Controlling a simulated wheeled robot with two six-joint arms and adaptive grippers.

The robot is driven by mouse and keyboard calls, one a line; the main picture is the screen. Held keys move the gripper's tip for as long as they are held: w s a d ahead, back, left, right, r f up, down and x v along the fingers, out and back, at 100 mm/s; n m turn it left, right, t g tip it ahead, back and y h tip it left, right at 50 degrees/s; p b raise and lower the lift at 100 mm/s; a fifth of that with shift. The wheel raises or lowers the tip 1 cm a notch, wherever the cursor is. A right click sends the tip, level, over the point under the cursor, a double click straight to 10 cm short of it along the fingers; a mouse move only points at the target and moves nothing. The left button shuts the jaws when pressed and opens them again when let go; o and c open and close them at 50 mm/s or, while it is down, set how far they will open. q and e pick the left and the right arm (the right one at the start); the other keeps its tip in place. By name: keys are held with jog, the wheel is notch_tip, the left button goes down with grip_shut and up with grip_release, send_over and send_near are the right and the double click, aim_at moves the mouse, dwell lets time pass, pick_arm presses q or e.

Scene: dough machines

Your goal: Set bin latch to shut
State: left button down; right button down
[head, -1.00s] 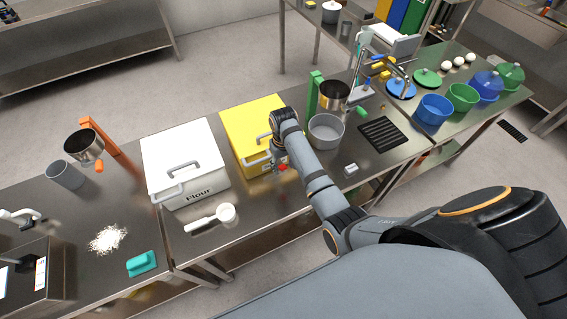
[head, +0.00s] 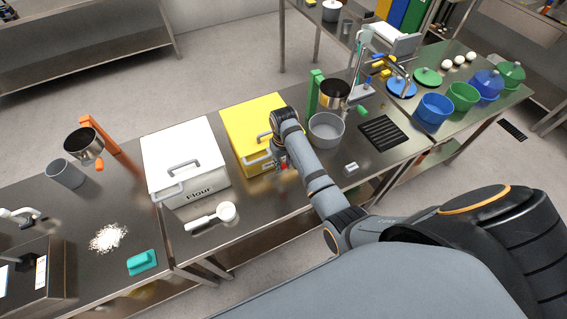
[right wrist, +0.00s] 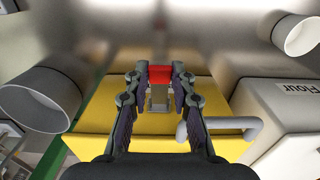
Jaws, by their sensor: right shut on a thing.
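The yellow bin (head: 237,126) stands on the steel table, with my right arm in front of its right part. My right gripper (head: 281,163) is low at the bin's front side. In the right wrist view, my right gripper (right wrist: 159,80) is shut on the bin latch, a small part with a red end (right wrist: 159,74) and a grey metal piece (right wrist: 159,97) against the yellow bin (right wrist: 110,120). In the head view the latch is mostly hidden by the gripper. I cannot tell the latch's exact setting. My left gripper is out of view.
A white flour bin (head: 184,150) stands left of the yellow bin. A grey bowl (head: 326,131) and a green stand (head: 314,92) are close on the right. A white scoop (head: 212,217) lies in front. The bin's grey handle (right wrist: 222,124) is beside my gripper.

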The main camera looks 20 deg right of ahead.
jog(key=shift+f, duration=0.1)
jog(key=f+t, duration=0.1)
jog(key=s+f+t, duration=0.1)
jog(key=t, duration=0.1)
jog(key=shift+f+t+b, duration=0.35)
jog(key=shift+f+t, duration=0.15)
jog(key=shift+t, duration=0.5)
jog(key=shift+f+t+b, duration=0.3)
jog(key=shift+f+t, duration=0.2)
jog(key=shift+t, duration=0.5)
jog(key=c, duration=1.1)
grip_release()
